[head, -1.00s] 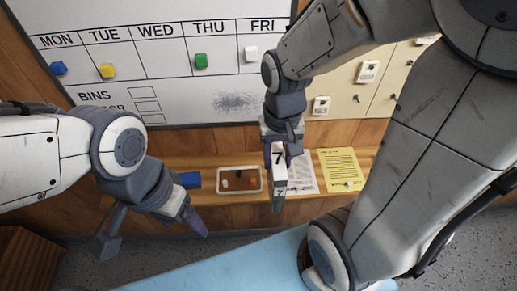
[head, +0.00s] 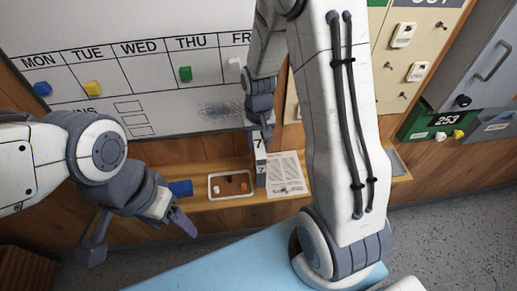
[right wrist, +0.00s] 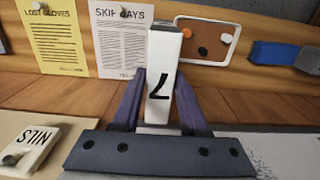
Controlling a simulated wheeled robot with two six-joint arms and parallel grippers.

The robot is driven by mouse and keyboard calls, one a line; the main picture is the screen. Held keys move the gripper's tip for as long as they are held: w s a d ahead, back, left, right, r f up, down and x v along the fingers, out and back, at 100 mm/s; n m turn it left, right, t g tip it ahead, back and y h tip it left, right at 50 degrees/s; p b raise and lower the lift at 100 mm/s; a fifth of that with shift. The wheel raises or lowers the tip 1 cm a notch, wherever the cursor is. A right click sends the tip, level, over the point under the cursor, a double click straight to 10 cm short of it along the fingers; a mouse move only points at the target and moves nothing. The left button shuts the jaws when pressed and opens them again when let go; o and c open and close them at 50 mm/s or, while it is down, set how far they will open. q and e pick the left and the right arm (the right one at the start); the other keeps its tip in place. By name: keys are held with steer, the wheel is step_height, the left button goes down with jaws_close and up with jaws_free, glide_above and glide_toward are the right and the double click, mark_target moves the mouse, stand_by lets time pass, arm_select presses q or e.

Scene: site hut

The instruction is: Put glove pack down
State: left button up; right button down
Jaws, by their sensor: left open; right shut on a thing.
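My right gripper (head: 261,131) is shut on a white box marked 7 (head: 260,168), which I take for the glove pack. In the head view the box hangs upright between the tray and a printed sheet on the wooden shelf (head: 220,201); I cannot tell whether its base touches the shelf. In the right wrist view the fingers close on both sides of the box (right wrist: 163,80). My left gripper (head: 180,220) is open and empty, in front of the shelf's left part. The right arm hides part of the shelf.
A shallow tray (head: 211,190) with small pieces and a blue block (head: 181,188) stand on the shelf. A printed sheet (head: 285,173) lies right of the box. A yellow sheet (right wrist: 49,42) shows in the wrist view. A blue surface (head: 215,265) is in front.

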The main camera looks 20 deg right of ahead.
steer(key=shift+f+p, duration=0.45)
steer(key=shift+f, duration=1.2)
steer(key=shift+f, duration=0.2)
steer(key=shift+c, duration=2.2)
jaws_free()
steer(key=shift+r, duration=0.1)
